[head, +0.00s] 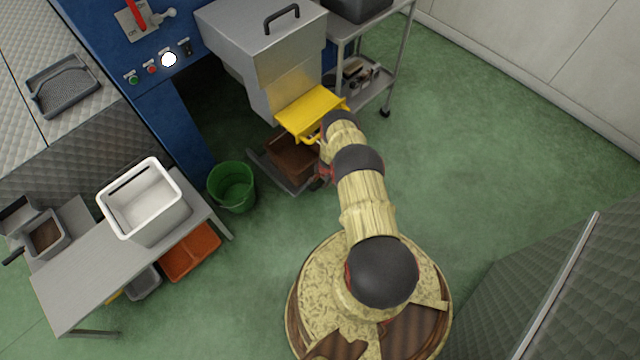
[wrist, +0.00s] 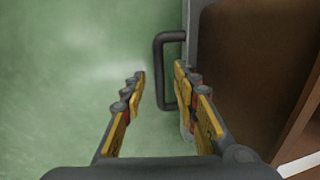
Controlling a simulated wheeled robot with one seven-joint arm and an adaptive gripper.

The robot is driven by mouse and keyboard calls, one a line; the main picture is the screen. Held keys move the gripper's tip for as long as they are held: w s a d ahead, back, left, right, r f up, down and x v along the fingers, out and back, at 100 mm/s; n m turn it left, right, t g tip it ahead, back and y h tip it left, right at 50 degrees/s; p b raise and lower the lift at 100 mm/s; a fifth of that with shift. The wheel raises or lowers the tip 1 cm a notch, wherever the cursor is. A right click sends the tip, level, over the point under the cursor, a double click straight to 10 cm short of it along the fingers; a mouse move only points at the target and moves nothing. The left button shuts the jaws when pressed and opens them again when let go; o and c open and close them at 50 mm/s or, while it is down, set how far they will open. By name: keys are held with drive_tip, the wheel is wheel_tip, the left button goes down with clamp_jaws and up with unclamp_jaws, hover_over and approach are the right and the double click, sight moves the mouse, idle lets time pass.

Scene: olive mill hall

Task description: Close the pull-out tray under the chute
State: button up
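The pull-out tray (head: 268,174) has a grey rim and a brown inside, and it sticks out on the floor under the grey chute (head: 290,85) with its yellow flap (head: 310,110). In the wrist view the tray's grey edge (wrist: 191,25) and dark bar handle (wrist: 159,60) show at the centre. My gripper (wrist: 159,76) is open, with one finger left of the handle's outer bar and the other right of it, near the tray edge. Whether either finger touches the handle I cannot tell. In the head view my arm hides most of my gripper and the handle.
A green bucket (head: 232,187) stands left of the tray. A metal table (head: 85,280) with a white bin (head: 145,200) is at the left. A wheeled trolley (head: 385,75) stands right of the chute. The green floor at the right is clear up to a grey panel (head: 560,290).

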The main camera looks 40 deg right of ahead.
drive_tip(key=shift+s+r, duration=0.25)
drive_tip(key=shift+r, duration=0.85)
drive_tip(key=shift+s+r, duration=0.2)
drive_tip(key=shift+r, duration=0.9)
